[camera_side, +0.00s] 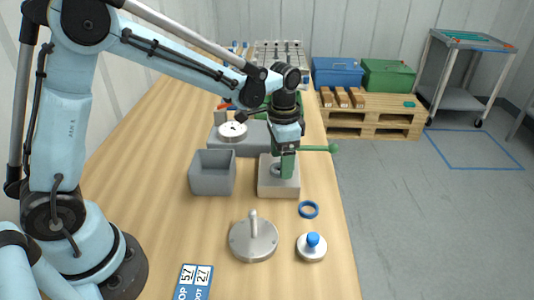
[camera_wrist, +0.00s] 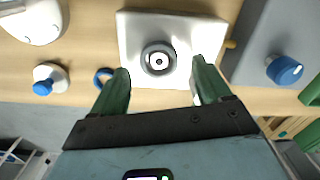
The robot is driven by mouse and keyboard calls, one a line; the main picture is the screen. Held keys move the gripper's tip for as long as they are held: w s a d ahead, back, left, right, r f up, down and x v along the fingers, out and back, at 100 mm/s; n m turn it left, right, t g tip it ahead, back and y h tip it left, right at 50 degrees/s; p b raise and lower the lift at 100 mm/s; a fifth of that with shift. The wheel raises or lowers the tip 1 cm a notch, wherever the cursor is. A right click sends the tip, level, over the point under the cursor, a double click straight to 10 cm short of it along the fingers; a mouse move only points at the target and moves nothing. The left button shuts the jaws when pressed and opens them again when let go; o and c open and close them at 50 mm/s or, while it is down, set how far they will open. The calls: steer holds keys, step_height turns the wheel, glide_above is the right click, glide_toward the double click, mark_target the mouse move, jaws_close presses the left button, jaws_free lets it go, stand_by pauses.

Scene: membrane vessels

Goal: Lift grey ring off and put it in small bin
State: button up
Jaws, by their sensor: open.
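The grey ring (camera_wrist: 144,60) sits around a white centre with a dark dot, on a pale square block (camera_wrist: 131,30). In the side view the ring (camera_side: 275,170) is partly hidden by my fingers on top of the block (camera_side: 278,188). My gripper (camera_side: 287,168) points down over the block. In the wrist view my gripper's (camera_wrist: 160,67) green fingers are apart, one on each side of the ring, with nothing between them held. The small bin (camera_side: 212,180) is a grey, open-topped box left of the block; it looks empty. I do not make it out in the wrist view.
A blue ring (camera_side: 309,210), a blue-knobbed disc (camera_side: 312,248) and a metal lid with a handle (camera_side: 253,241) lie nearer the side camera. A green ball-ended rod (camera_side: 335,147) sticks out right.

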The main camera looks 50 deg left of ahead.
steer(key=shift+f, duration=0.65)
steer(key=shift+c, duration=0.2)
steer(key=c, duration=1.1)
steer(key=shift+o, duration=0.2)
steer(key=shift+r, duration=0.1)
steer(key=shift+r, duration=0.55)
steer(key=r, duration=0.2)
steer(key=d+r, duration=0.1)
steer(key=shift+s+d+r, duration=0.1)
steer(key=shift+s+r, duration=0.2)
steer(key=shift+s, duration=0.1)
steer(key=s+d+r, duration=0.6)
steer(key=d+r, duration=0.2)
steer(key=r, duration=0.1)
